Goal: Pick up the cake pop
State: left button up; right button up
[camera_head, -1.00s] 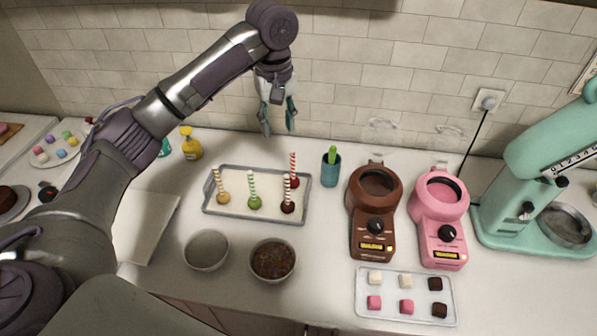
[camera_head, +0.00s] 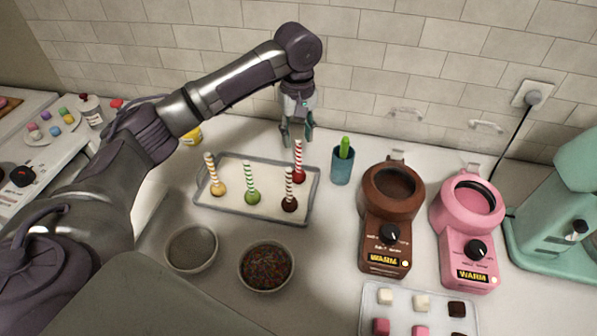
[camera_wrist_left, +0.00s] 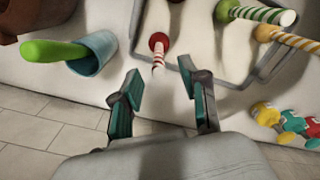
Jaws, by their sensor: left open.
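Several cake pops with striped sticks stand on a grey tray (camera_head: 238,209). The red cake pop (camera_head: 299,175) with a red-striped stick is at the back right. In front of it is a dark brown one (camera_head: 289,203); a green one (camera_head: 251,197) and a yellow one (camera_head: 217,188) stand to the left. My left gripper (camera_head: 297,138) is open and empty, just above and behind the red pop's stick. In the left wrist view the red pop (camera_wrist_left: 158,41) lies ahead, its stick pointing toward the gap between the open fingers (camera_wrist_left: 163,95). My right gripper is not visible.
A teal cup with a green-handled tool (camera_head: 342,165) stands right of the tray. Brown (camera_head: 391,215) and pink (camera_head: 468,230) warmers are farther right. A bowl of sprinkles (camera_head: 265,266) and a grey bowl (camera_head: 191,248) sit in front. The tiled wall is close behind.

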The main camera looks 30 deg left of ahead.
pick_arm(q)
notch_tip(320, 180, down, 3)
jog(key=shift+w+r, duration=0.1)
jog(key=shift+r, duration=0.05)
jog(key=p, duration=0.2)
send_over(298, 172)
jog(key=f, duration=0.4)
jog(key=shift+w+a+f, duration=0.15)
jog(key=shift+w+a, duration=0.05)
jog(key=shift+w, duration=0.1)
jog(key=shift+f, duration=0.45)
grip_shut()
